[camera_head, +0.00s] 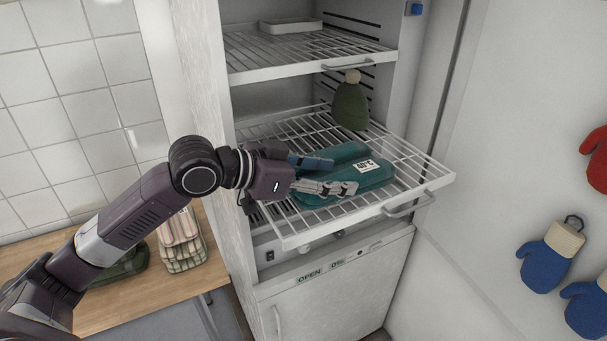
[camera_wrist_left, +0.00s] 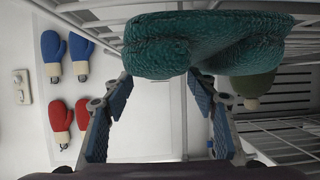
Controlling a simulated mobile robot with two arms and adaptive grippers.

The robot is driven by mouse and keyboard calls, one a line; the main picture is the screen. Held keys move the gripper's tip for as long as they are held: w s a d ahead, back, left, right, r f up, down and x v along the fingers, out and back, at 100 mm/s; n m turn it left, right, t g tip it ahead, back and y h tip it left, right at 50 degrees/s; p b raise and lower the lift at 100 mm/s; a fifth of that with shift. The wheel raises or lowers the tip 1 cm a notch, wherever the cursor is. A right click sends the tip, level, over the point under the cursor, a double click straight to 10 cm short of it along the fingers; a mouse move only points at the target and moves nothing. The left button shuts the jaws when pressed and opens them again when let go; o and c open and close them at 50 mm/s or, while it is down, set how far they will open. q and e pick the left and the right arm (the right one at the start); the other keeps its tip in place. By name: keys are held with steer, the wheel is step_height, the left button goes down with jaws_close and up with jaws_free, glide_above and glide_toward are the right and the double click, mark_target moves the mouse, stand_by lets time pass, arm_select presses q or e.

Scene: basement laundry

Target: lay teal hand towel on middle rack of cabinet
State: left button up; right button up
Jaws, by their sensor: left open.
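The teal hand towel (camera_head: 343,180) lies folded on the pulled-out middle rack (camera_head: 291,235) of the cabinet (camera_head: 226,130). A white label reading 40°C is on it. My left gripper (camera_head: 328,174) is open at the towel's left side, with its fingers reaching over or along it; whether they touch it I cannot tell. In the left wrist view the towel (camera_wrist_left: 195,42) hangs across the top of the picture, beyond the spread fingertips of my left gripper (camera_wrist_left: 160,88). My right gripper is not in view.
A dark green bottle-shaped item (camera_head: 350,106) stands at the back of the middle rack. The upper rack (camera_head: 300,66) holds a white tray (camera_head: 291,25). A wooden counter (camera_head: 120,305) at left carries folded plaid cloth (camera_head: 183,250). Blue mitts (camera_head: 546,265) hang on the right wall.

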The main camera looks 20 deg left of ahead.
arm_select(q)
steer(key=b+v, duration=0.3)
steer(key=v, duration=0.4)
steer(key=shift+s+f, duration=0.1)
steer(key=shift+f, duration=0.05)
steer(key=shift+b+v, duration=0.8)
steer(key=shift+v, duration=0.8)
steer(key=shift+r, duration=0.25)
steer(key=shift+c, duration=0.4)
